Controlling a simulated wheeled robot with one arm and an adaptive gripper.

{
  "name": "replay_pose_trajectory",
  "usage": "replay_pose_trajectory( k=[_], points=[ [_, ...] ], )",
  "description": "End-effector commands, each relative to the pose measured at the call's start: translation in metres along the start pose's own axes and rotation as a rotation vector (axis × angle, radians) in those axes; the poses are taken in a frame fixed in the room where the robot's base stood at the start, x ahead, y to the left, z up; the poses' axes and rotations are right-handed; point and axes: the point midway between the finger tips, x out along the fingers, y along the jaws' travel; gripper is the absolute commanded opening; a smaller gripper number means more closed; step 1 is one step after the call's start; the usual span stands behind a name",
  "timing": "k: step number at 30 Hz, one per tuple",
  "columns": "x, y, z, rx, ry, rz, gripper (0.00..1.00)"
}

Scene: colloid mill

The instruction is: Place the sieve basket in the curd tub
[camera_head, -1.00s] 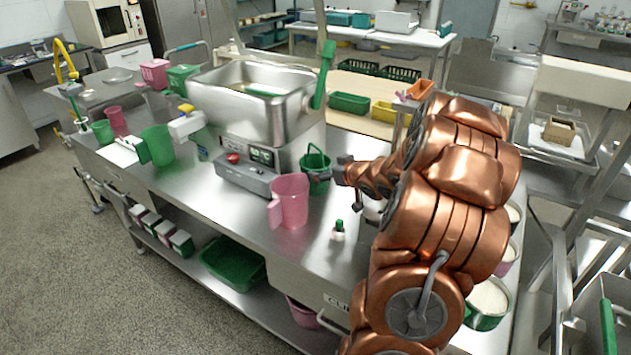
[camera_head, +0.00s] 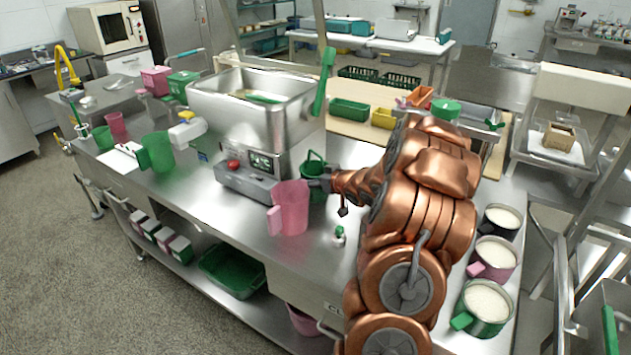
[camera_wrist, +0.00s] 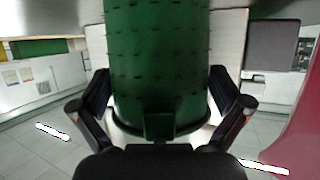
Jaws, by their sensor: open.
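The green perforated sieve basket (camera_head: 312,187), with a raised hoop handle, stands upright on the steel table beside the mill. It fills the middle of the wrist view (camera_wrist: 158,65). My gripper (camera_wrist: 163,105) is open, with one finger on each side of the basket; contact cannot be told. In the head view my gripper (camera_head: 325,181) is at the basket's right side. I cannot tell which vessel is the curd tub. Three tubs with white contents stand at the table's right end: black (camera_head: 490,231), pink (camera_head: 478,270) and green (camera_head: 466,323).
A pink jug (camera_head: 292,208) stands close in front of the basket. A small green-capped bottle (camera_head: 339,237) is near the front edge. The mill's grey control box (camera_head: 245,183) and steel hopper (camera_head: 235,115) are at the left. The table between my arm and the tubs looks clear.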

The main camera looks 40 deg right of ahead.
Motion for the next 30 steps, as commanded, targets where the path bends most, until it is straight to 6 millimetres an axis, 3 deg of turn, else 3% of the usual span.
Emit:
replay_pose_trajectory(
  k=[10, 25, 30],
  points=[
    [0.0055, 0.0001, 0.0005, 0.000, -0.001, 0.000, 1.00],
    [0.0053, 0.0003, 0.0003, 0.000, -0.001, 0.001, 0.48],
    [0.0052, 0.0002, 0.0001, 0.000, -0.001, 0.001, 0.47]
  ],
)
